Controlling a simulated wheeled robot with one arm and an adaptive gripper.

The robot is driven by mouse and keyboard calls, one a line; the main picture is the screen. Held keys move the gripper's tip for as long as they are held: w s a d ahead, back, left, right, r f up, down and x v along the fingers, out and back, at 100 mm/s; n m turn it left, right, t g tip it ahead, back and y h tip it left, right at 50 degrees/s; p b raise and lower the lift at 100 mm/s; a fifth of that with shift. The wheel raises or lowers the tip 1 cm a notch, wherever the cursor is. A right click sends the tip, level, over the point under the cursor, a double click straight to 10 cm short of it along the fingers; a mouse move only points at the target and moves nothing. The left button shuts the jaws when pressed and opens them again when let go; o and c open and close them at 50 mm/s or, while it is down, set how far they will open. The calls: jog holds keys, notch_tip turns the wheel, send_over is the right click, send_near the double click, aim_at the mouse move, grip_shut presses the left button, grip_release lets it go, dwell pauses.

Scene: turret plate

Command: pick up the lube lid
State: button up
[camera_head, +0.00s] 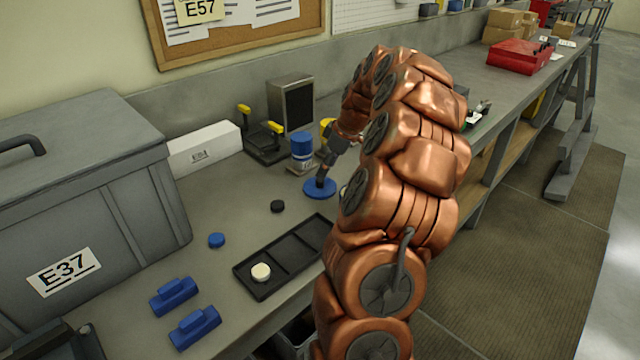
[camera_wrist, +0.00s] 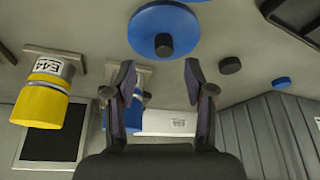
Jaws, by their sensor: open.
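The likely lube lid is a flat round blue disc with a dark knob in its centre; it lies on the bench in the head view (camera_head: 320,189) and shows at the top of the wrist view (camera_wrist: 145,24). My gripper (camera_head: 325,174) is just above it, pointing down, and hides part of it in the head view. In the wrist view my gripper (camera_wrist: 160,70) is open with nothing between the fingers. The knob (camera_wrist: 164,44) appears just beyond the fingertips, roughly centred between them. A gap shows between knob and fingers.
A blue-capped container (camera_head: 302,148) stands close behind the disc; a yellow-capped jar (camera_wrist: 40,102) is left in the wrist view. A small black disc (camera_head: 277,206), a small blue disc (camera_head: 216,240) and a black tray (camera_head: 287,238) holding a white disc (camera_head: 261,271) lie nearby. A grey crate (camera_head: 90,190) stands left.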

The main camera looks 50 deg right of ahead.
aim_at(320, 180)
jog(key=x, duration=0.1)
jog(key=p+x, duration=0.1)
jog(key=x, duration=0.1)
jog(key=shift+s+a+f+p, duration=0.15)
jog(key=shift+a+f+p, duration=0.1)
jog(key=shift+f+p, duration=0.15)
jog(key=shift+w+f, duration=0.2)
jog(key=shift+f, duration=0.15)
jog(key=shift+c, duration=0.2)
grip_shut()
